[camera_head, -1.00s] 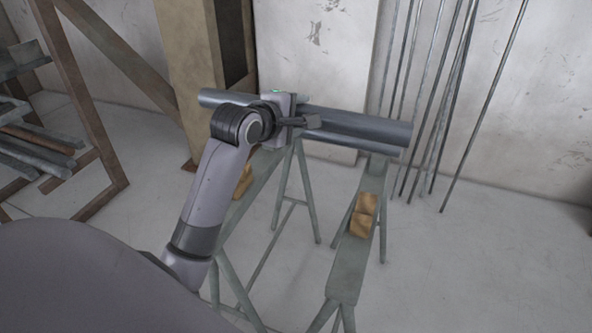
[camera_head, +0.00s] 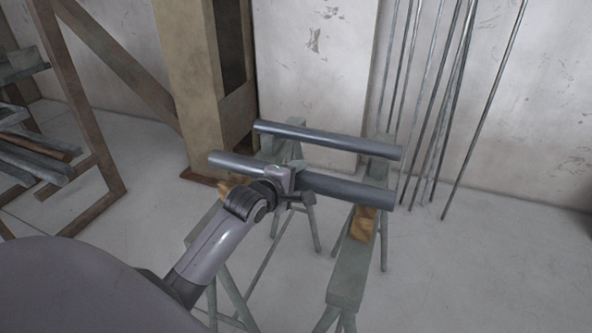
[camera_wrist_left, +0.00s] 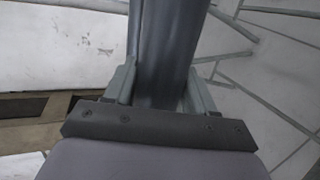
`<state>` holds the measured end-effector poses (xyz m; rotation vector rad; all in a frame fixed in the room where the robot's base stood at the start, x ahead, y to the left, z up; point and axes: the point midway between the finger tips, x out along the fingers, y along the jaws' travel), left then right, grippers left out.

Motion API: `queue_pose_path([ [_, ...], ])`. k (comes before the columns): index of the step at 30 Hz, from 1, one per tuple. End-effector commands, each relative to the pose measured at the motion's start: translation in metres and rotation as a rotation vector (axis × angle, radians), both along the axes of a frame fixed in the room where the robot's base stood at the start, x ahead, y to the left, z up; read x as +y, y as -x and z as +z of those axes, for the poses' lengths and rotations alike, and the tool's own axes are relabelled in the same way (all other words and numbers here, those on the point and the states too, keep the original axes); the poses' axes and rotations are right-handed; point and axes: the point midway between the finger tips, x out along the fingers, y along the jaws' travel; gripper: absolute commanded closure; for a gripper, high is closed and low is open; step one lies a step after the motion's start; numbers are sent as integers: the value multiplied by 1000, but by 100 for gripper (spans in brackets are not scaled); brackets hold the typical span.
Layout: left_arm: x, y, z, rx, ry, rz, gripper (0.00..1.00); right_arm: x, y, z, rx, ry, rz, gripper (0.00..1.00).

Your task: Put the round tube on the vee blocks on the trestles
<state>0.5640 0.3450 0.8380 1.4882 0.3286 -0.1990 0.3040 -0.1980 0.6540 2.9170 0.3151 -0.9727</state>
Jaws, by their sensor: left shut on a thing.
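My left gripper (camera_head: 288,190) is shut on a grey round tube (camera_head: 345,190), near its middle. In the left wrist view the tube (camera_wrist_left: 165,50) runs between the two fingers. The tube lies level across both trestles, above the wooden vee blocks. One vee block (camera_head: 363,226) shows on the right trestle (camera_head: 348,275), just under the tube's right part. The other vee block (camera_head: 226,187) shows partly on the left trestle (camera_head: 200,231), near the tube's left part. I cannot tell whether the tube touches the blocks. My right gripper is not in view.
A second grey tube (camera_head: 325,139) lies across the trestles' far ends, behind and roughly parallel to the held one. Thin rods (camera_head: 435,100) lean on the back wall. A brown post (camera_head: 192,85) and a rack with bars (camera_head: 35,155) stand at left. The floor at right is clear.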

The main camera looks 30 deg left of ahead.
Motion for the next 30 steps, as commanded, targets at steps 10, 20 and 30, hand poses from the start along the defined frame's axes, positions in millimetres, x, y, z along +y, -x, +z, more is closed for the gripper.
queue_pose_path([
  [10, 0, -1, -27, -10, -1, 0, 100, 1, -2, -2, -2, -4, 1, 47],
  [20, 0, 0, -32, 4, 1, 1, 20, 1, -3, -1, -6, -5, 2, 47],
  [30, 0, 7, -30, 4, 1, 0, 20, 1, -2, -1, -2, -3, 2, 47],
])
